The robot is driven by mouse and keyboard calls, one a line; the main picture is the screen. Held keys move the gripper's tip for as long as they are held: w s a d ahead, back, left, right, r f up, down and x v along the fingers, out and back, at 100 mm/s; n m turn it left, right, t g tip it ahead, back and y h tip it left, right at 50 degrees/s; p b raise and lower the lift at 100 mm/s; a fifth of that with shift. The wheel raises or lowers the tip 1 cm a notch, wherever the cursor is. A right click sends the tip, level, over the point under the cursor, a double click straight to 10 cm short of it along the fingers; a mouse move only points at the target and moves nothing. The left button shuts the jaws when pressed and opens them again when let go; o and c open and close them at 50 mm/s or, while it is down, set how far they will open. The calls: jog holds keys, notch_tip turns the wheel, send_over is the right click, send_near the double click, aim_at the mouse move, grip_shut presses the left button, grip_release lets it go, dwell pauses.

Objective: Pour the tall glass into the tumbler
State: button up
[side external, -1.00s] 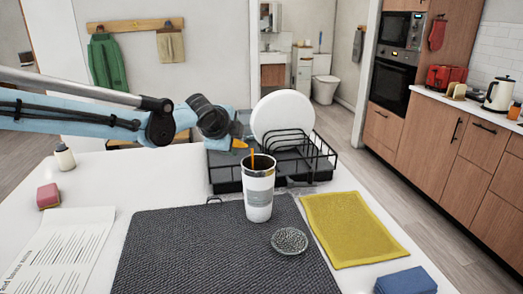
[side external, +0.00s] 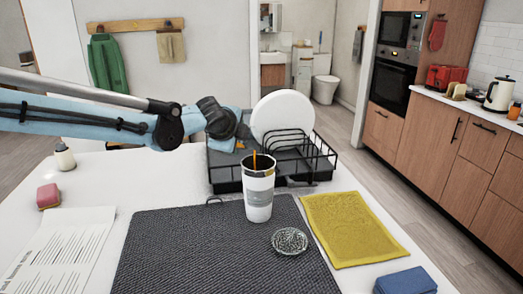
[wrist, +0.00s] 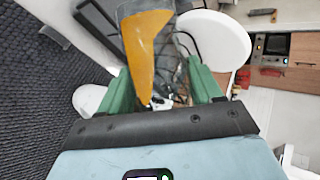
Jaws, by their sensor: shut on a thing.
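The white tumbler (side external: 258,196) with a grey band stands upright at the far edge of the dark mat. A thin orange streak runs down at its mouth in the side view. My gripper (side external: 238,143) is above and slightly left of the tumbler. In the wrist view my gripper (wrist: 160,92) has its green fingers shut on the tall glass (wrist: 146,50). The glass is clear, and orange liquid shows in it as a tapering wedge, so it looks tilted. Its outline is hard to make out in the side view, where little of it shows.
A black dish rack (side external: 322,160) with a white plate (side external: 282,112) stands right behind the tumbler. A small glass dish (side external: 289,241) lies on the dark mat (side external: 205,255). A yellow cloth (side external: 350,228) and blue block (side external: 405,281) lie to the right.

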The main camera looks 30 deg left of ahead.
jog(key=shift+d+f+m+y+p, duration=0.2)
jog(key=shift+f+m+y+p, duration=0.1)
jog(key=shift+y, duration=0.2)
dwell(0.4)
jog(key=shift+r, duration=0.25)
jog(key=shift+a+f, duration=0.2)
jog(key=shift+a+r+n+h, duration=0.15)
jog(key=shift+r+n+h, duration=0.25)
jog(key=shift+h, duration=0.1)
jog(key=shift+a+f+h, duration=0.25)
jog(key=shift+f+h, duration=0.05)
jog(key=shift+h, duration=0.2)
jog(key=shift+n, duration=0.3)
